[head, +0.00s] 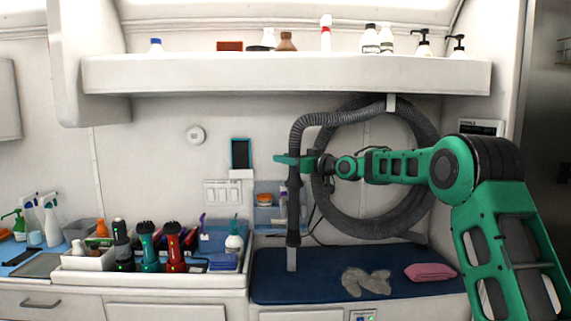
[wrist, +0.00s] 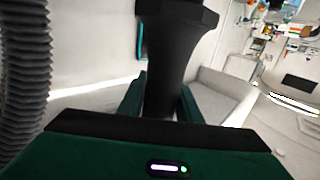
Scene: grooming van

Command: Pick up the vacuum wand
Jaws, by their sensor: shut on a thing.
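The vacuum wand (head: 293,212) is a dark upright tube with a pale grey tip at its lower end. Its tip is over the blue mat, and I cannot tell whether it touches. A ribbed grey hose (head: 299,128) runs from its top to a large coil (head: 432,190) on the wall. My gripper (head: 294,164) is shut around the wand's upper part. In the wrist view the black wand (wrist: 165,75) stands between my green fingers (wrist: 160,100), and the hose (wrist: 22,70) passes at the left.
The blue mat (head: 330,291) on the counter holds a grey cloth (head: 366,281) and a pink towel (head: 430,272). A white tray (head: 210,279) with clippers and bottles is at the left. A shelf (head: 250,75) with several bottles hangs above.

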